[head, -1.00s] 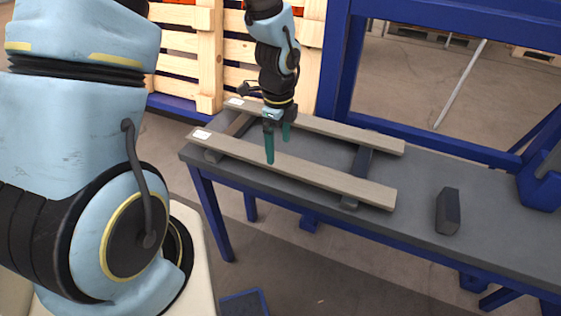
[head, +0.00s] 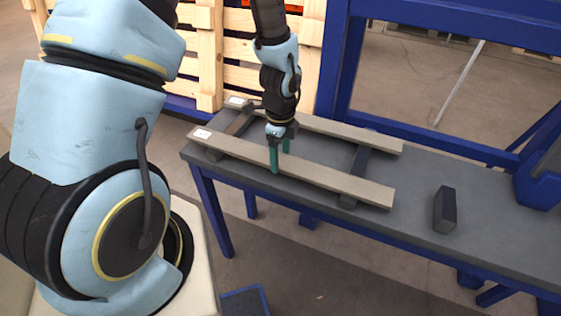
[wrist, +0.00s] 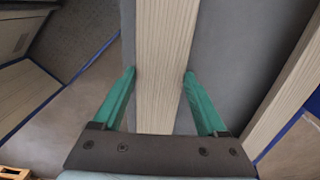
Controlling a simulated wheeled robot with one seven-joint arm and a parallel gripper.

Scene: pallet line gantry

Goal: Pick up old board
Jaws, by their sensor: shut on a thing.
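Two long grey-brown boards lie side by side across dark supports on the table. The near board (head: 330,177) has a white label at its left end, and so does the far board (head: 345,133). My gripper (head: 280,160) is down over the near board, left of its middle. In the wrist view its two green fingers (wrist: 160,90) stand one on each side of the near board (wrist: 165,45), shut on its long edges. The board still appears to rest on its supports.
The grey table (head: 410,190) has blue legs. A dark block (head: 444,209) stands on it to the right of the boards. A blue frame (head: 340,60) rises behind, and wooden pallets (head: 210,50) stand at the back left.

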